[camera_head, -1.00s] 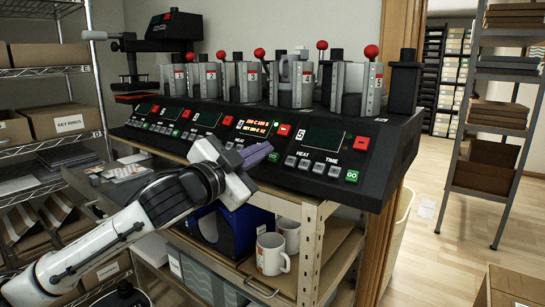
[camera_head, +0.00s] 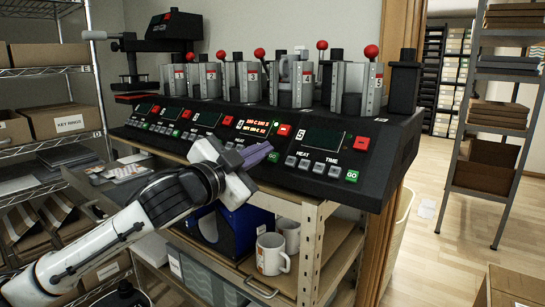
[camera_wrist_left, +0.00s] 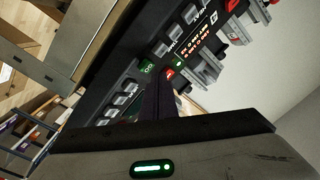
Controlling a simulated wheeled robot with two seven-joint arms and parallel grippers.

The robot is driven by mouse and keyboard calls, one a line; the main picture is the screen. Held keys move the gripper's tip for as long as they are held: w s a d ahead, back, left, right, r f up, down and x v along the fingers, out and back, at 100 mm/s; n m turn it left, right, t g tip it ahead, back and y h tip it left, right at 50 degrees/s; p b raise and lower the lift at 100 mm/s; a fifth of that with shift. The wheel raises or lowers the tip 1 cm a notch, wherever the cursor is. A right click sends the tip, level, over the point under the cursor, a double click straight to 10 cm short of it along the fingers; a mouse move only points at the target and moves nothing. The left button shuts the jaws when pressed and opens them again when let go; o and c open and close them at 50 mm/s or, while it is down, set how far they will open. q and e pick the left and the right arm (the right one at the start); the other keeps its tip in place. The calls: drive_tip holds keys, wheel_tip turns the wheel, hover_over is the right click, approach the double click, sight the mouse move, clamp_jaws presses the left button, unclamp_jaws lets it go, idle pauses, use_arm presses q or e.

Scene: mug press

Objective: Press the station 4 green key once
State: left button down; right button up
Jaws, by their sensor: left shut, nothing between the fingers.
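The press console (camera_head: 400,150) carries a row of stations with displays and keys. Station 4's display (camera_head: 252,126) is lit with orange text, with a red key (camera_head: 283,131) beside it. My left gripper (camera_head: 268,149) is shut and empty, its dark fingers reaching to the lower part of the station 4 panel and hiding its green key in the head view. In the left wrist view the green key (camera_wrist_left: 147,69) shows just beyond the fingertips (camera_wrist_left: 158,82); whether they touch it I cannot tell. My right gripper is not in view.
Station 5's green GO key (camera_head: 352,176) lies to the right, under a dark display (camera_head: 325,138). Presses with red-knobbed levers (camera_head: 371,52) stand behind the panel. White mugs (camera_head: 271,256) and a blue bin (camera_head: 240,232) sit on the shelf below.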

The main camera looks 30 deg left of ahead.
use_arm(q)
drive_tip(key=shift+w, duration=0.1)
drive_tip(key=shift+w+f, duration=0.25)
drive_tip(key=shift+f, duration=0.05)
drive_tip(key=shift+w+f, duration=0.3)
drive_tip(key=shift+f, duration=0.05)
idle(1.2)
drive_tip(key=shift+s+r+p, duration=0.45)
drive_tip(key=shift+s+r, duration=0.15)
drive_tip(key=shift+s, duration=0.05)
drive_tip(key=s+r+p, duration=0.1)
drive_tip(key=s+r, duration=0.2)
drive_tip(key=shift+s+a+r, duration=0.1)
drive_tip(key=shift+s+r, duration=0.15)
drive_tip(key=shift+s, duration=0.05)
idle(0.3)
